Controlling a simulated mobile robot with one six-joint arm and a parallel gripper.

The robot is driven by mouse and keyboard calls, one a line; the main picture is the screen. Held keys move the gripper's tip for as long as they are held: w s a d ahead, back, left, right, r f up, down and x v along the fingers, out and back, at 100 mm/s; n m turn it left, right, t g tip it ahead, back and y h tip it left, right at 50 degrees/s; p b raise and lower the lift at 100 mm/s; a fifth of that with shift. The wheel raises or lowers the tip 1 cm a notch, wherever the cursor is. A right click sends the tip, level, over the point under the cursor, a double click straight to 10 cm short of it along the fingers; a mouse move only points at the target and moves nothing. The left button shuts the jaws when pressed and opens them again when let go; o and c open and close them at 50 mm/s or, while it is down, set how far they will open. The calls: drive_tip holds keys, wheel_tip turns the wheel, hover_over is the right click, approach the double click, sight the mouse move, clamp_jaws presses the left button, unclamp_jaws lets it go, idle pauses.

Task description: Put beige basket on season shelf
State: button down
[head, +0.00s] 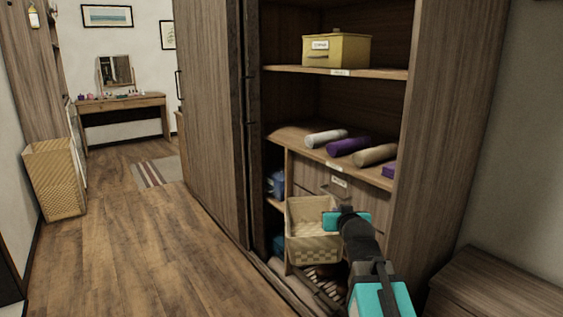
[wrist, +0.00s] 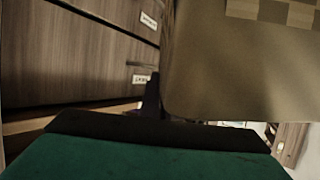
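The beige basket (head: 308,248), open-topped with a checkered weave, hangs in front of the cabinet's drawers in the head view. My gripper (head: 346,219), with teal parts, is at its right rim and appears shut on it; the exact contact is hidden. In the wrist view the basket's wall (wrist: 235,80) fills the upper right, close beyond my gripper. The cabinet has an upper shelf (head: 385,74) and a middle shelf (head: 372,177), each with a small label on its edge. I cannot read which one says season.
A yellow labelled box (head: 350,52) stands on the upper shelf. Several rolled cloths, among them a white roll (head: 325,138), lie on the middle shelf. A sliding door (head: 210,110) covers the cabinet's left. A wicker hamper (head: 55,180) stands far left. The wooden floor is mostly clear.

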wheel_tip(320, 180, up, 24)
drive_tip(key=p, duration=2.4)
drive_tip(key=shift+a, duration=0.65)
